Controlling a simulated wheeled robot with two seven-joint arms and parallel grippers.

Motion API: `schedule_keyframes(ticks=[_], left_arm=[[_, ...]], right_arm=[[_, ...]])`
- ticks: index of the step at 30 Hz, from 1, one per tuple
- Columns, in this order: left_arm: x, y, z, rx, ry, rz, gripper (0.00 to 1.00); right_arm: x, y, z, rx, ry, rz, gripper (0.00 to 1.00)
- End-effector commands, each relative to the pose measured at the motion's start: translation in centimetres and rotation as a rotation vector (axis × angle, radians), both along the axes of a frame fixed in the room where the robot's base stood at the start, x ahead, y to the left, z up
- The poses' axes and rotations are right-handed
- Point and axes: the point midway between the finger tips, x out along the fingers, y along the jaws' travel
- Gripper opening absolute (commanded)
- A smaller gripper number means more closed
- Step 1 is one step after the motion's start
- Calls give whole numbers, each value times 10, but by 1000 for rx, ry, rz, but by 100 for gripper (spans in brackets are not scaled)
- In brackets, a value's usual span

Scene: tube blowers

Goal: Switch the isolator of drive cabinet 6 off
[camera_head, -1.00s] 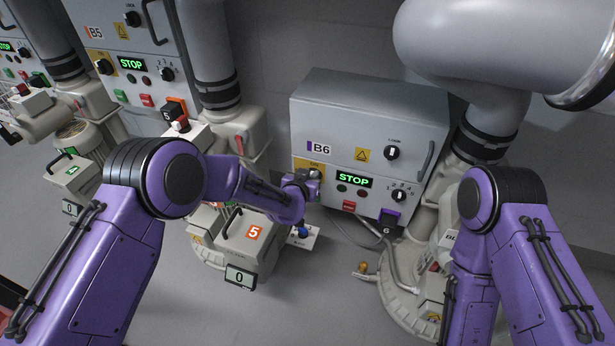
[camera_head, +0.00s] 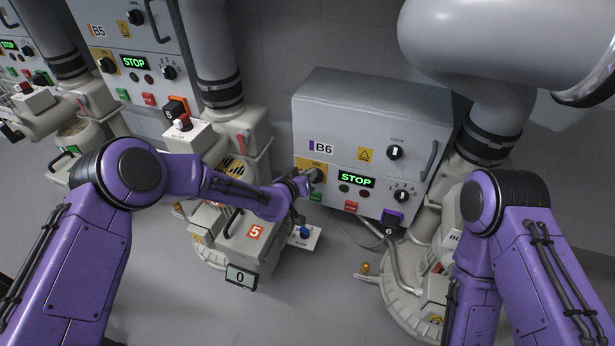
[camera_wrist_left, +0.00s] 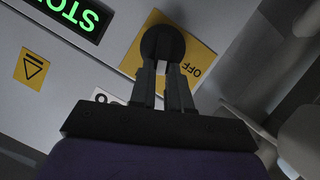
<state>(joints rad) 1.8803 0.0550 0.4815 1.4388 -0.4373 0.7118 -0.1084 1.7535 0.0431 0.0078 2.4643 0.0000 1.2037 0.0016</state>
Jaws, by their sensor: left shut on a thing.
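Drive cabinet B6 (camera_head: 370,130) is a grey box on the wall, with a lit green STOP display (camera_head: 356,181). Its isolator is a round dark knob (camera_wrist_left: 160,42) on a yellow plate (camera_wrist_left: 130,62) at the cabinet's left edge. OFF is readable on the plate beside the knob in the left wrist view. My left gripper (camera_wrist_left: 167,72) is shut on the knob's grip; it also shows at the isolator in the head view (camera_head: 308,180). The gripper partly covers the knob and plate, so I cannot tell the knob's exact setting. My right gripper is out of view.
Cabinet B5 (camera_head: 98,31) is at the upper left. A blower marked 5 (camera_head: 255,233) stands below my left forearm. A large grey pipe (camera_head: 490,50) fills the upper right. Open floor (camera_head: 310,310) lies in front.

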Motion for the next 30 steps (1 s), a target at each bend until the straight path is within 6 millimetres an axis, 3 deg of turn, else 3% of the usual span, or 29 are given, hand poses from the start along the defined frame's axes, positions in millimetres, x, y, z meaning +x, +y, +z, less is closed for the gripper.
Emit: schedule_keyframes(ticks=[12, 27, 28, 30], left_arm=[[3, 8, -5, -174, 57, 5, 0], [3, 8, -4, -195, 64, 4, 0], [2, 8, -4, -195, 64, 4, 20], [2, 7, -4, -195, 64, 4, 43]], right_arm=[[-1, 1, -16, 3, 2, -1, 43], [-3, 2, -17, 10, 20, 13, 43], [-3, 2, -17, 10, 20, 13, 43], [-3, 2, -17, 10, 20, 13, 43]])
